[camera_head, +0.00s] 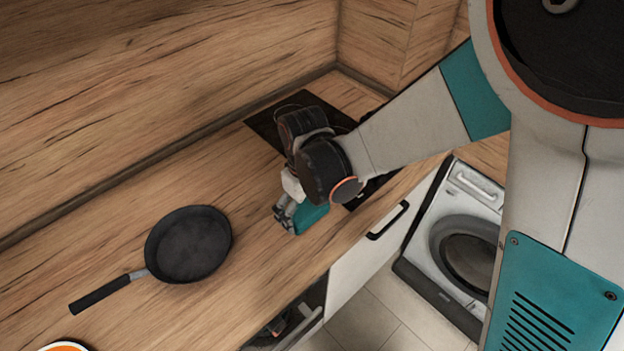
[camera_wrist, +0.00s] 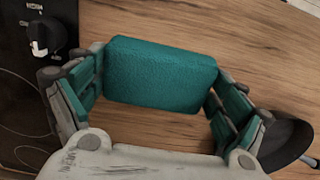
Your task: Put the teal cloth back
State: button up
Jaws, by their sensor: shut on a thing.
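The teal cloth (camera_head: 313,217) is a folded, block-like piece at my gripper (camera_head: 285,215) over the wooden counter, near its front edge. In the wrist view the cloth (camera_wrist: 160,73) spans the space between the two fingers of my gripper (camera_wrist: 155,82), which press on its left and right ends. My gripper is shut on it. The cloth is close to the counter top; I cannot tell whether it touches. My arm hides part of the area behind it in the head view.
A black frying pan (camera_head: 188,245) lies on the counter to the left, its handle pointing lower left. A black hob (camera_head: 265,122) lies behind my gripper, partly hidden. A washing machine (camera_head: 465,245) stands below at right. Bare counter lies between pan and gripper.

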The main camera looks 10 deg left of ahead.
aim_at(306, 208)
jog(key=shift+f+b, duration=1.45)
jog(key=shift+f, duration=1.05)
jog(key=shift+f, duration=0.2)
jog(key=o, duration=0.9)
jog(key=shift+r, duration=0.1)
jog(key=shift+o, duration=0.2)
notch_tip(306, 208, up, 12)
jog(key=p, duration=0.8)
jog(key=shift+r, duration=0.15)
